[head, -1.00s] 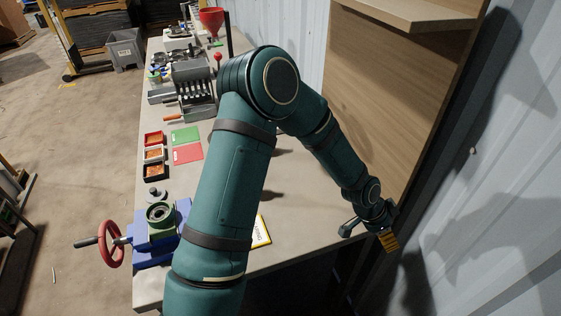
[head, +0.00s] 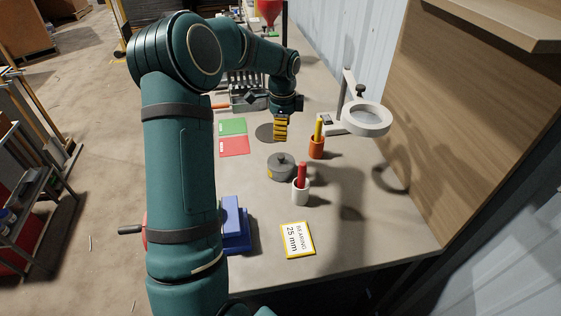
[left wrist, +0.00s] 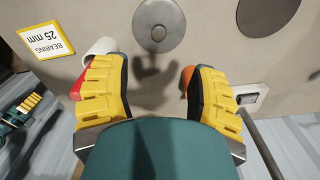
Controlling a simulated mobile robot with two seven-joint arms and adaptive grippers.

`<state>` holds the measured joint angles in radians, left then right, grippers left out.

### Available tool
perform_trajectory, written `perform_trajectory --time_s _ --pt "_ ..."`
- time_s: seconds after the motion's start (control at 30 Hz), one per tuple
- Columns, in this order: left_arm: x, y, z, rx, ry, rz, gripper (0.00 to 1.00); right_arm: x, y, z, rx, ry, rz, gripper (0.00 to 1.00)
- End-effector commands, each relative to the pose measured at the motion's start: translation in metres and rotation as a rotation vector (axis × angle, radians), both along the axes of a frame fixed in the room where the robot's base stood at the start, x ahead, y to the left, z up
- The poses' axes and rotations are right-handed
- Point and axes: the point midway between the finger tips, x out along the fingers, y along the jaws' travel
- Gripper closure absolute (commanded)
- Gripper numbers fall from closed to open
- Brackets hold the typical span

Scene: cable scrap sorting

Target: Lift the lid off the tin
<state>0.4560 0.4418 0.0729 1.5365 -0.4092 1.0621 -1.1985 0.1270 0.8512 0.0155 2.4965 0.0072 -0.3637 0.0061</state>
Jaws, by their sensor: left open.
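The tin (head: 281,172) is a low grey round pot on the table. Its grey lid with a small knob (head: 281,158) sits on top. In the left wrist view, the tin's lid (left wrist: 172,15) shows from above at the top, its knob near the middle. My left gripper (head: 281,130) has yellow fingers and is above the table, beyond the tin in the head view. In the left wrist view the gripper (left wrist: 150,82) is open, fingers wide apart, with nothing between them. The tin lies ahead of the fingertips, apart from them.
Close to the tin stand a white cup (head: 300,196) with a red object and an orange cup (head: 316,150) with a yellow one. A dark disc (head: 264,133) lies beyond the tin. A ring magnifier (head: 365,119) stands right; a bearing sign (head: 298,240) lies in front.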

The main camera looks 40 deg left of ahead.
Motion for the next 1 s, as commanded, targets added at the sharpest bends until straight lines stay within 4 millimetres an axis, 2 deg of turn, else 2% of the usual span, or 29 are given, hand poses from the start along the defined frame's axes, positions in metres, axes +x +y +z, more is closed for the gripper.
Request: perform_trajectory --time_s 0.03,0.1,0.3,0.57,0.9,1.0 --pt "-0.001 -0.001 -0.013 -0.002 0.005 0.0 0.42 0.0 0.0 -0.003 0.0 0.001 0.0 0.53" --pt "-0.001 -0.001 -0.027 -0.003 0.004 0.001 0.42 -0.001 0.0 -0.005 0.0 0.002 0.002 0.53" --pt "0.0 0.0 -0.057 -0.001 0.002 0.001 0.42 -0.003 0.0 -0.009 0.002 0.006 0.004 0.53" --pt "-0.001 0.0 -0.07 -0.001 0.0 0.001 0.42 -0.003 0.001 -0.011 0.002 0.008 0.005 0.53" --pt "-0.004 0.001 -0.114 -0.002 0.003 0.001 0.42 -0.006 0.001 -0.019 0.003 0.013 0.01 0.53" --pt "-0.003 0.001 -0.117 -0.001 -0.001 0.001 0.42 -0.006 0.001 -0.019 0.004 0.014 0.01 0.53"
